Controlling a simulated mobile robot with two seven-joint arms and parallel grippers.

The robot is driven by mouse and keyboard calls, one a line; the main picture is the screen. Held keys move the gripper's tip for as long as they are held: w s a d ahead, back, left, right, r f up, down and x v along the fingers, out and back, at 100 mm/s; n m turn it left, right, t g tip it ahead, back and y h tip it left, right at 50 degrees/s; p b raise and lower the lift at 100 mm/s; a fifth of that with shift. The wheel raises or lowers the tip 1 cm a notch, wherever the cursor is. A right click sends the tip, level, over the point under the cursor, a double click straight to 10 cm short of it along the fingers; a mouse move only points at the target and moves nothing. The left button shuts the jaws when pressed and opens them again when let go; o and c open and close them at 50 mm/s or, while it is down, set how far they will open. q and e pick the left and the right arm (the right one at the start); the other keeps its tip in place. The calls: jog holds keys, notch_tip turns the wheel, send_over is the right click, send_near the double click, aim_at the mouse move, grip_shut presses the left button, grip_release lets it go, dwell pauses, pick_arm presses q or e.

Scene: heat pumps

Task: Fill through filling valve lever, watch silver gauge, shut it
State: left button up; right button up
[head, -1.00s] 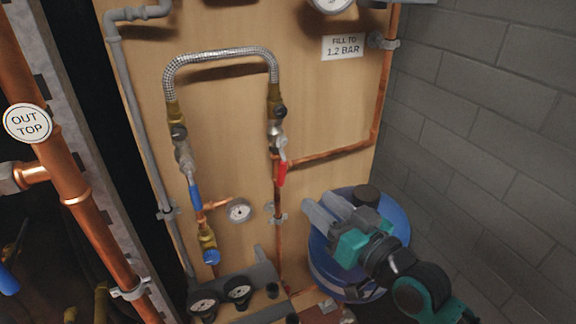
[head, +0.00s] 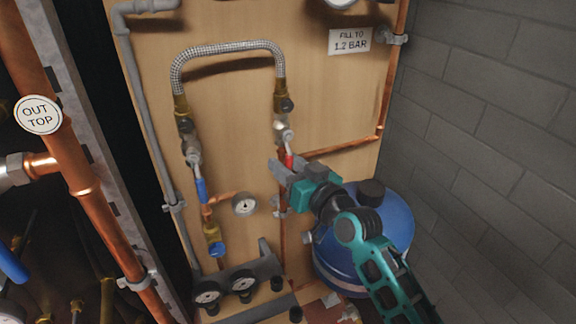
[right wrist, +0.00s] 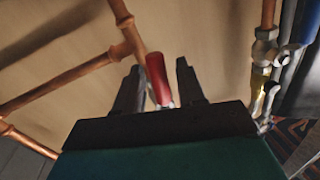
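The red valve lever (head: 289,160) hangs below the right-hand valve (head: 284,133) of the braided filling loop (head: 228,54). My right gripper (head: 275,170) is at this lever in the head view and partly covers it. In the right wrist view the red lever (right wrist: 157,78) stands between the two fingers of the right gripper (right wrist: 160,84), with gaps visible on both sides. The left-hand valve has a blue lever (head: 201,190) pointing down. A small silver gauge (head: 245,204) sits between the two pipes; its reading is too small to tell. My left gripper is out of view.
A sign (head: 350,41) reads "FILL TO 1.2 BAR". A blue vessel (head: 385,225) stands under my right arm. Two black gauges (head: 225,288) sit at the bottom. A copper pipe (head: 345,145) runs right from the valve. A brick wall (head: 500,120) closes the right side.

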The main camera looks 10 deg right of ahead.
jog(key=shift+c, duration=0.2)
jog(key=shift+c, duration=0.8)
grip_shut()
